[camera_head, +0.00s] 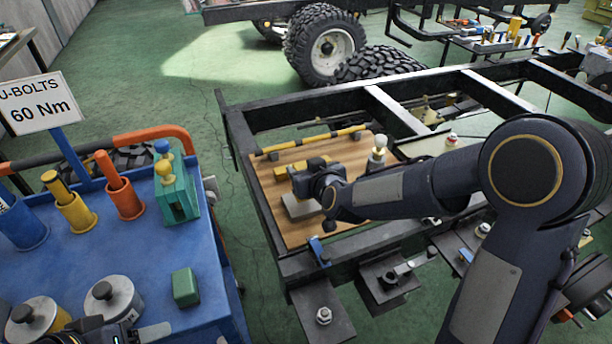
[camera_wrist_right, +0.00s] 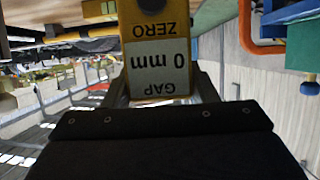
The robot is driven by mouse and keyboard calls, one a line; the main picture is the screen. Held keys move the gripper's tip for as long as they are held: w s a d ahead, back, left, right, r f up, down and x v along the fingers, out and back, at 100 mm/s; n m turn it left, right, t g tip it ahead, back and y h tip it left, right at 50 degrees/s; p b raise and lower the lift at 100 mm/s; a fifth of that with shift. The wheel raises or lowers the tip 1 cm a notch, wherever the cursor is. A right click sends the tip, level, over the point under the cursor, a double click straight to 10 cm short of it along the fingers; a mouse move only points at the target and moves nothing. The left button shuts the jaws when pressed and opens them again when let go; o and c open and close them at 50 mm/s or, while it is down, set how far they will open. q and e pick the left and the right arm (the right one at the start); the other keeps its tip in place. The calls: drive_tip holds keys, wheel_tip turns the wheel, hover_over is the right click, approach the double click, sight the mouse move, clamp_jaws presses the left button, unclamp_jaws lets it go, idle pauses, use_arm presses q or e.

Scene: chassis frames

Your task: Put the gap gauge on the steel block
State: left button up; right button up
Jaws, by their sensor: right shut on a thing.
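The gap gauge (camera_wrist_right: 160,62) is a yellow piece with a white label reading "GAP 0 mm" and the word "ZERO", upside down in the right wrist view. My right gripper (camera_wrist_right: 163,88) is shut on it, with a finger on each side. In the head view my right gripper (camera_head: 318,183) is over the wooden board and largely hides what it holds. The steel block (camera_head: 299,208), a grey block, lies on the board just below the gripper. Whether gauge and block touch I cannot tell. My left gripper (camera_head: 98,336) shows only partly at the bottom edge.
The wooden board (camera_head: 288,234) lies on the dark chassis frame (camera_head: 262,222). A yellow-and-black rod (camera_head: 312,141) lies along its far edge, and a pale-topped object (camera_head: 377,152) stands right of the gripper. A blue trolley (camera_head: 140,262) with tools and weights stands at left.

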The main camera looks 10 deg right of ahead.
drive_tip(key=shift+f, duration=0.6)
drive_tip(key=shift+f, duration=0.2)
drive_tip(key=o, duration=1.1)
drive_tip(key=shift+o, duration=0.2)
drive_tip(key=shift+r, duration=0.1)
